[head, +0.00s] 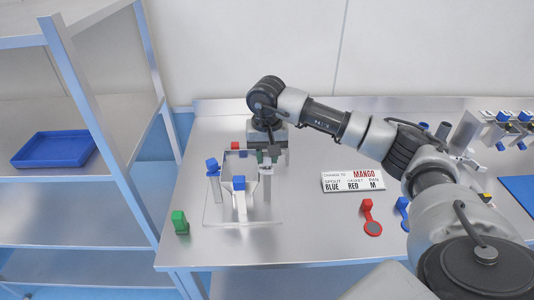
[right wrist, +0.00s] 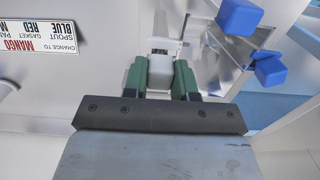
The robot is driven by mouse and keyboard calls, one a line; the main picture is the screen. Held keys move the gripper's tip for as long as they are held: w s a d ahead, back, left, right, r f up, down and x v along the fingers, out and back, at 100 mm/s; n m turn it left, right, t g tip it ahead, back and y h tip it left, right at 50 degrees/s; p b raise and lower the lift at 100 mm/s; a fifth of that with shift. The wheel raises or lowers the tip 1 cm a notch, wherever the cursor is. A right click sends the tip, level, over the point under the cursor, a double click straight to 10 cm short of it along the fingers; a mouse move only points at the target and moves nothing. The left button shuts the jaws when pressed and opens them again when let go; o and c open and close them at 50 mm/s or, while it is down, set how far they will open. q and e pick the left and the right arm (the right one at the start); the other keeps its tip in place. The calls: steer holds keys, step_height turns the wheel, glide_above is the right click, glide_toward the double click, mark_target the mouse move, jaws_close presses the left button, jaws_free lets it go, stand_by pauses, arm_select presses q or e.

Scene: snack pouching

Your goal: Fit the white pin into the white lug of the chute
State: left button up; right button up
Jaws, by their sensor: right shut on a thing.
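My right gripper (head: 268,158) is at the back right of a clear stand on the steel table, pointing down. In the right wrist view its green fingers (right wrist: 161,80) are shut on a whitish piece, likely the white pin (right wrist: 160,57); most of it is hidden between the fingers. The chute (right wrist: 225,47) appears as a shiny metal-like piece beside the fingers. I cannot make out the white lug or whether the pin is in it. My left gripper is not in view.
Blue-topped posts (head: 239,184) rise from the clear stand (head: 215,217). A green-topped piece (head: 179,221) stands to its left. A shelf with a blue tray (head: 53,162) stands left.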

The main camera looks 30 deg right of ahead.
steer(key=shift+f+b, duration=0.6)
steer(key=shift+f, duration=0.25)
steer(key=o, duration=1)
steer(key=shift+r, duration=0.15)
step_height(320, 180, up, 11)
steer(key=shift+f+b, duration=0.2)
steer(key=shift+b, duration=0.85)
